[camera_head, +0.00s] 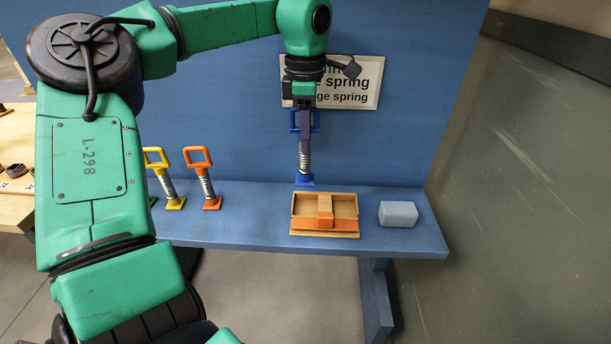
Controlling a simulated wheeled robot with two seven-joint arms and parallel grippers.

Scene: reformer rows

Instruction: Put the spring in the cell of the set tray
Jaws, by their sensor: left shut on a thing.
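My left gripper (304,118) comes down from above and is shut on the blue spring (304,160). The spring is upright, with a blue loop handle at the top, metal coils and a blue foot. Its foot is behind the set tray (298,222); I cannot tell whether it touches the bench. The tray is a shallow tan box with an orange front strip and a raised orange and tan piece across its middle, with open space on both sides. An orange spring (207,186) and a yellow spring (167,187) stand left of the tray. My right gripper is not in view.
A grey-blue block (398,214) sits right of the tray on the blue bench (255,226). A blue back panel (420,60) carries a partly hidden sign (350,84). A wooden table (18,160) is at far left. The bench between the orange spring and tray is clear.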

